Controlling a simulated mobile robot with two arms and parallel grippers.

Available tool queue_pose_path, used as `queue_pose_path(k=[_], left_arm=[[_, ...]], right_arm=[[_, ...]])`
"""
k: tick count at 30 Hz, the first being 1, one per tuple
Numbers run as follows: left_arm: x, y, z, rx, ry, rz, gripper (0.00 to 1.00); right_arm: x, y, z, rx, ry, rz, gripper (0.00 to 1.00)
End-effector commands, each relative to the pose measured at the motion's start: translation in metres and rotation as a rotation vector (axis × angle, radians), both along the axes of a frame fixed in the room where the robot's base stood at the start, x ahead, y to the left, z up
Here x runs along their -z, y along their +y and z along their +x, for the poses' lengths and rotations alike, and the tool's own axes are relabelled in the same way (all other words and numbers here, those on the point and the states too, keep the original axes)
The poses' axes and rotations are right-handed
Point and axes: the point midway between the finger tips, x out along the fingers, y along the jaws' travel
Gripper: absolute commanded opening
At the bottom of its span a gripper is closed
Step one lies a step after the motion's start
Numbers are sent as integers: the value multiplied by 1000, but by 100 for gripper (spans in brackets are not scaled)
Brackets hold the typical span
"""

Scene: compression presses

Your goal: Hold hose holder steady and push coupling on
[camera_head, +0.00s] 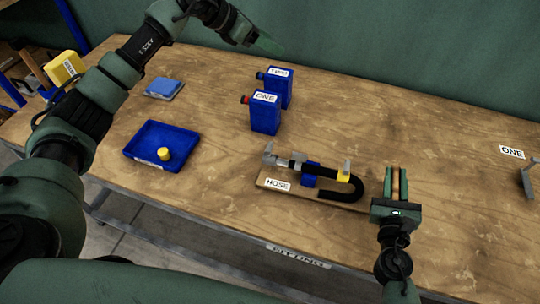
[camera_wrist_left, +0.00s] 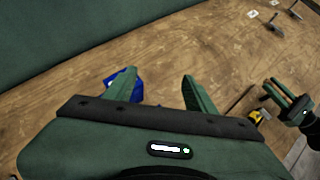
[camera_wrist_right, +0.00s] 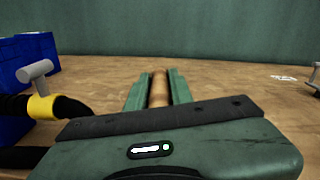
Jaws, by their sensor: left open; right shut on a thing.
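The hose holder (camera_head: 262,181) is a wooden board labelled HOSE. It carries a black hose (camera_head: 322,192) bent in a U, with a blue block (camera_head: 310,166), grey T-shaped parts and a yellow band (camera_head: 344,176). A silver-grey fitting (camera_head: 283,162) is at the hose's left end; I cannot tell if it is the coupling. My right gripper (camera_head: 396,178) is shut on a brown wooden rod (camera_wrist_right: 158,88), just right of the holder and apart from it. My left gripper (camera_head: 264,42) is open and empty, high above the table's back; its spread fingers show in the left wrist view (camera_wrist_left: 155,78).
A blue tray (camera_head: 137,156) holds a yellow cylinder (camera_head: 165,154). Blue containers labelled ONE (camera_head: 265,117) and TWO (camera_head: 281,86) stand behind the holder. A blue pad (camera_head: 163,88) lies at back left. A grey bracket (camera_head: 528,181) is at far right. The table's back right is clear.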

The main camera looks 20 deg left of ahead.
Motion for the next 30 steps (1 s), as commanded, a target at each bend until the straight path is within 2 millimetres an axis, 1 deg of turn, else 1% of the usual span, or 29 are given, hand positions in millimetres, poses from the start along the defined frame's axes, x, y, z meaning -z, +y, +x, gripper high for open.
queue_pose_path(k=[1,2,3,5,6,8,10,12,15,18,23,26,30], left_arm=[[4,-22,-14,78,29,63,55],[9,-32,-24,123,50,103,55],[16,-45,-38,184,80,160,55],[26,-61,-61,278,125,253,55],[32,-69,-76,339,154,317,55],[41,-77,-99,426,201,416,55],[50,-80,-124,517,253,527,55],[57,-79,-145,593,298,627,55],[62,-74,-166,669,350,737,55],[65,-70,-178,710,381,798,55],[75,-67,-183,726,395,821,55],[86,-67,-183,726,395,818,55],[107,-68,-182,723,396,816,55]], right_arm=[[-1,-1,0,3,-2,0,0],[-1,-1,0,3,-2,0,0],[-1,-1,0,3,-2,0,0],[-1,-1,0,3,-2,0,0],[-1,-1,0,3,-2,0,0],[-1,-1,0,3,-2,0,0],[-1,-1,0,3,-2,0,0],[-1,-1,0,3,-2,0,0],[-1,-1,0,3,-2,0,0],[-1,-1,0,3,-2,0,0],[-1,-1,0,2,-1,0,0],[-1,-1,0,2,-1,0,0],[-1,-1,0,2,-1,0,0]])
